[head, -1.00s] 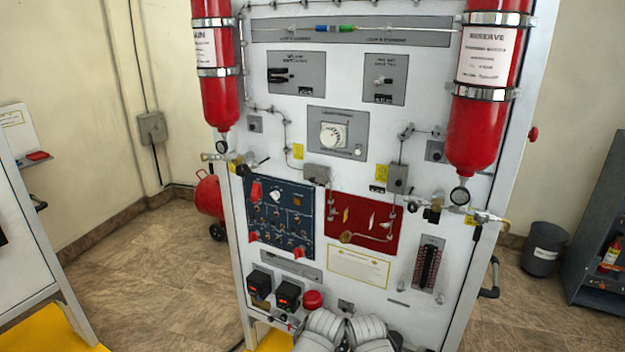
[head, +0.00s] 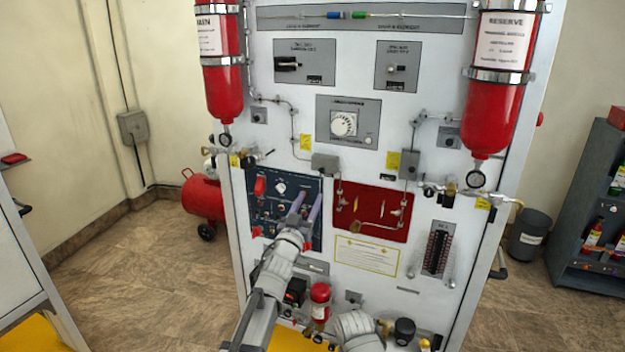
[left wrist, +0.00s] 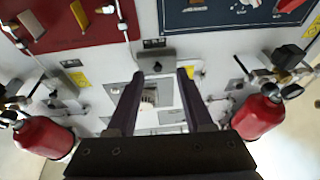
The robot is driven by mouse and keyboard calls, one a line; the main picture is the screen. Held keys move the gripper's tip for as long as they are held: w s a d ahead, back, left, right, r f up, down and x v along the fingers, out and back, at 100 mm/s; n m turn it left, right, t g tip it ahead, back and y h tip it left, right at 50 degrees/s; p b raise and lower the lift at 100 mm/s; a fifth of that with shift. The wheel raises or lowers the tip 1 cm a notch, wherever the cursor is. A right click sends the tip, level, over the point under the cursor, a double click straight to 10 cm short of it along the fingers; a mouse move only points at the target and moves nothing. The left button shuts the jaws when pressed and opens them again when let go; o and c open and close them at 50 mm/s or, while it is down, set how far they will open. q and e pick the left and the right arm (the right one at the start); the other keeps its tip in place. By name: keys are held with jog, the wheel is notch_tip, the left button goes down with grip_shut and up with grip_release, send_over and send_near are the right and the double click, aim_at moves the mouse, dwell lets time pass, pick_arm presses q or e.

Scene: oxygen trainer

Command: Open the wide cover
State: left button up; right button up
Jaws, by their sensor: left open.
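A dark blue switch panel (head: 270,212) on the white trainer front carries a larger red cover (head: 260,186) at its upper left. That cover looks closed. Small red pieces sit at the panel's lower edge; which one is the wide cover is not labelled. My left gripper (head: 306,200) is open and empty, in front of the panel's right part and right of the larger red cover. It hides part of the panel. In the left wrist view its fingers (left wrist: 161,72) are apart, with the blue panel (left wrist: 225,17) at the top right. My right gripper is not in view.
A red panel (head: 350,205) with fittings is right of the blue one. Red cylinders (head: 221,85) and (head: 490,120) with gauges and valves stick out at both sides. A grey dial panel (head: 362,108) is above. A red extinguisher-like bottle (head: 320,297) stands low beside my left arm.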

aim_at(321, 171)
pick_arm(q)
jog(key=shift+m+t+h, duration=0.3)
jog(key=shift+m+h, duration=0.1)
jog(key=shift+h, duration=0.3)
jog(key=shift+s+r+p+x, duration=0.15)
jog(key=shift+p+x, duration=0.35)
jog(key=shift+x, duration=0.9)
jog(key=shift+s+r+p+x, duration=0.1)
jog(key=shift+r+p+x, duration=0.3)
jog(key=shift+x, duration=0.95)
jog(key=shift+s+r+p+x, duration=0.1)
jog(key=shift+p+x, duration=0.5)
jog(key=shift+x, duration=0.8)
jog(key=shift+a, duration=0.1)
grip_shut()
